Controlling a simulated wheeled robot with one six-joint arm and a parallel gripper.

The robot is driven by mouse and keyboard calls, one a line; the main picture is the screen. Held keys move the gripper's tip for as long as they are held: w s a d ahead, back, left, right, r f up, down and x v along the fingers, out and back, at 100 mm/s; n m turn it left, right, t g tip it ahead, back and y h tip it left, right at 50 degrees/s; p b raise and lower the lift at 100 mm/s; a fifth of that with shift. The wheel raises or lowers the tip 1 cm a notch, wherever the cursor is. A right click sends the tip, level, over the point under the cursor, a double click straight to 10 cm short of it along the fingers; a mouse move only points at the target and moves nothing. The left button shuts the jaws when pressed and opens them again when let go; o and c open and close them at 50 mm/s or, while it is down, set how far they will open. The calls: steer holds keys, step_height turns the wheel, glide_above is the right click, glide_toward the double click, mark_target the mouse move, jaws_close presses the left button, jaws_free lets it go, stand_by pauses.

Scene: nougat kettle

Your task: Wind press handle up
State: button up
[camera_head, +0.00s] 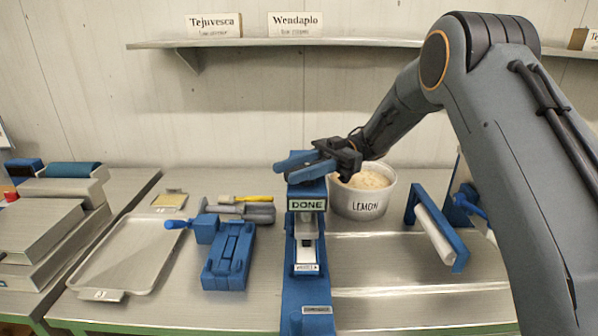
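A tall blue press-like stand (292,245) with a "DONE" sign (307,205) is at the middle of the bench. My gripper (283,172) is right above its top, pointing left, with two blue fingers a little apart. I see nothing between the fingertips. Whether the fingers touch the stand's top cannot be told, and any handle there is hidden. A low blue device (228,262) with a side crank handle (179,223) lies to the left. Another blue crank (474,203) shows at the right, partly behind my arm.
A blue-framed roller (436,236) is further right, a metal tray (128,256) left. A shelf (340,42) runs along the wall. The front right bench is clear.

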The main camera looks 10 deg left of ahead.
steer(key=shift+w+f+m+t+y+b, duration=0.2)
steer(key=shift+m+t+y+b, duration=0.25)
steer(key=shift+b, duration=1.45)
steer(key=shift+a+m+t+y+b, duration=0.1)
steer(key=shift+m+t+y+b, duration=0.2)
steer(key=shift+b, duration=0.6)
